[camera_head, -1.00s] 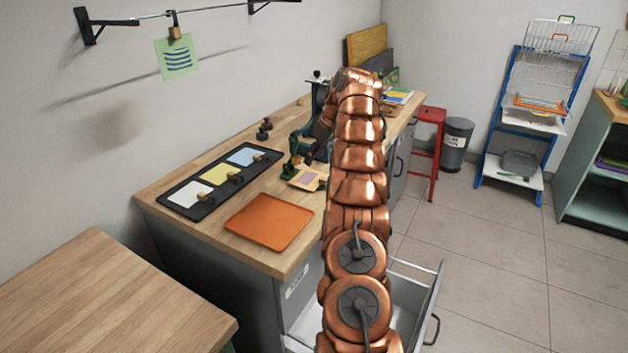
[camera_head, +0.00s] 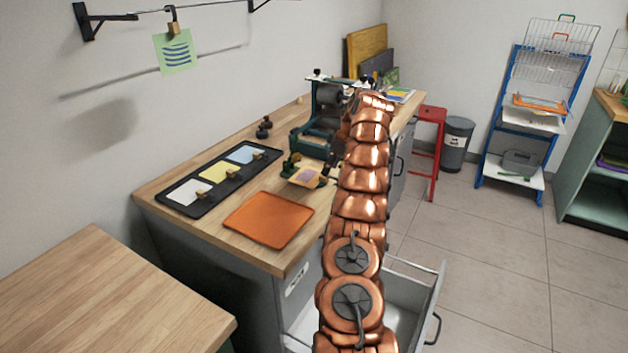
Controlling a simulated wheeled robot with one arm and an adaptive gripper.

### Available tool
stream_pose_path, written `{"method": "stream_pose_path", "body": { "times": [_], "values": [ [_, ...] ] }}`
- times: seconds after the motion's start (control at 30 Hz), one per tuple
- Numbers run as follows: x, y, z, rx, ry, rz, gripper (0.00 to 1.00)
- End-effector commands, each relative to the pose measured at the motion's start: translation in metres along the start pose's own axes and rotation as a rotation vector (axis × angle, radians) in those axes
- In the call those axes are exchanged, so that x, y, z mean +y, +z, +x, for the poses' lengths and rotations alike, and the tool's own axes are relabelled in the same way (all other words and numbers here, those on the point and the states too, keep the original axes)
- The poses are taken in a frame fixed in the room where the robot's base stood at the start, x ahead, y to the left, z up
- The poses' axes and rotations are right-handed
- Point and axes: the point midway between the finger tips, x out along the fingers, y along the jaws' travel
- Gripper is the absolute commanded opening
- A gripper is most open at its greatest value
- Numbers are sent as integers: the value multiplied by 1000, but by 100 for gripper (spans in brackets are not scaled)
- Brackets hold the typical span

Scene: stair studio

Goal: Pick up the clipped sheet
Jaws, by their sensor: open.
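A small tan sheet with a purple patch (camera_head: 305,176) lies on the bench beside a dark green fixture, with a small clip-like piece at its right edge. My gripper (camera_head: 327,172), dark and small in the picture, is open and low at the right side of this sheet. My arm partly hides it, and I cannot tell whether it touches the sheet. A green sheet with blue wavy lines (camera_head: 178,52) hangs from a brass-coloured clip on the wall rail, far from my gripper.
An orange tray (camera_head: 268,219) lies in front on the bench. A black tray (camera_head: 205,208) holds white, yellow and blue sheets with small blocks. A dark green press (camera_head: 325,118) stands behind. An open drawer (camera_head: 407,285) juts out below the bench.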

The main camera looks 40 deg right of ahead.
Motion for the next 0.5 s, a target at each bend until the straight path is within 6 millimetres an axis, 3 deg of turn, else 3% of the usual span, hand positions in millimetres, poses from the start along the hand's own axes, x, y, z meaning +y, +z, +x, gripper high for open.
{"method": "stream_pose_path", "body": {
  "times": [0.5],
  "values": [
    [-6,-2,32,-1,-5,0,52]
  ]
}}
